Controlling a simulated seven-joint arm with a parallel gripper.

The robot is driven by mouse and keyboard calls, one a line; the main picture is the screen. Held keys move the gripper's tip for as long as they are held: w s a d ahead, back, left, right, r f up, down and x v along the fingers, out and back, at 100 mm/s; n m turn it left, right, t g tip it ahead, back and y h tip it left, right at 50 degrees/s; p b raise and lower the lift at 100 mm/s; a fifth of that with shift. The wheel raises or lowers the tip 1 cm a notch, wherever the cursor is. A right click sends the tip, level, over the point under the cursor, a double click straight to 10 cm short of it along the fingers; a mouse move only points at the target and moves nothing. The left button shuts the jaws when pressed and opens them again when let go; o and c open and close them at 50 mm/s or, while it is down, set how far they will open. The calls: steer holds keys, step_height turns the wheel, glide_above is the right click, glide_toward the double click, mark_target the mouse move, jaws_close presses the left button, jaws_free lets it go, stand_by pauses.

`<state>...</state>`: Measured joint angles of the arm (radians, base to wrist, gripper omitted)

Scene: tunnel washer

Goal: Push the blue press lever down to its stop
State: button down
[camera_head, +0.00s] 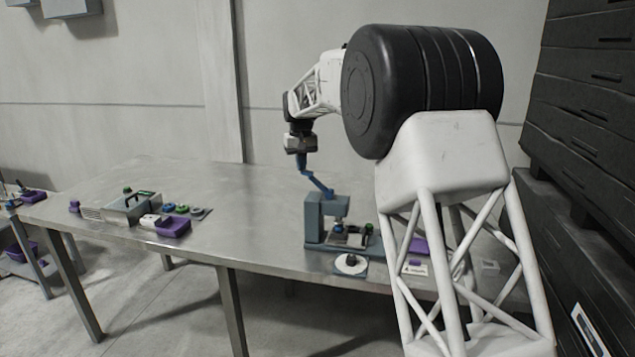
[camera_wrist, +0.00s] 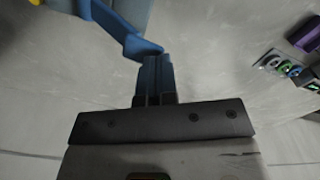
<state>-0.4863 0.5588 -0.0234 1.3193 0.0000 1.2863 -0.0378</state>
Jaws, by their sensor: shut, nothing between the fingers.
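The blue press lever (camera_head: 316,183) rises from the top of the grey-blue press (camera_head: 313,220) and slants up to the left in the head view. In the wrist view the lever (camera_wrist: 112,22) runs from the top left to a flat end near the middle. My gripper (camera_head: 301,164) is shut and points down at the lever's raised end. Its blue fingertips (camera_wrist: 155,62) meet or overlap that end in the wrist view; I cannot tell whether they touch it.
A purple tray (camera_head: 173,228), a grey box (camera_head: 128,208) and several small coloured parts stand on the left of the metal table (camera_head: 250,190). A white plate with a dark disc (camera_head: 350,265) lies before the press. Dark stacked crates (camera_head: 585,130) rise at the right.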

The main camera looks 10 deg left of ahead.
steer(key=shift+r, duration=3.1)
steer(key=shift+d, duration=0.1)
steer(key=shift+s+d+r, duration=0.15)
steer(key=shift+d, duration=0.05)
steer(key=s+d+r+m+t, duration=0.1)
steer(key=s+d+r+m, duration=0.15)
steer(key=s+d, duration=1.1)
steer(key=s+d+r+m, duration=0.1)
steer(key=s+d+r, duration=0.2)
steer(key=s+d, duration=1.1)
steer(key=s+d+f+m, duration=0.1)
steer(key=s+d+f, duration=0.4)
steer(key=s, duration=0.5)
steer(key=s+d+f+t, duration=0.1)
steer(key=s+d+f, duration=0.4)
steer(key=s+d, duration=0.3)
steer(key=s+d+f+m, duration=0.1)
steer(key=s+d+f, duration=0.4)
steer(key=s, duration=0.8)
steer(key=shift+s+d+m+t, duration=0.3)
steer(key=shift+s+d+m, duration=0.05)
steer(key=shift+d, duration=0.3)
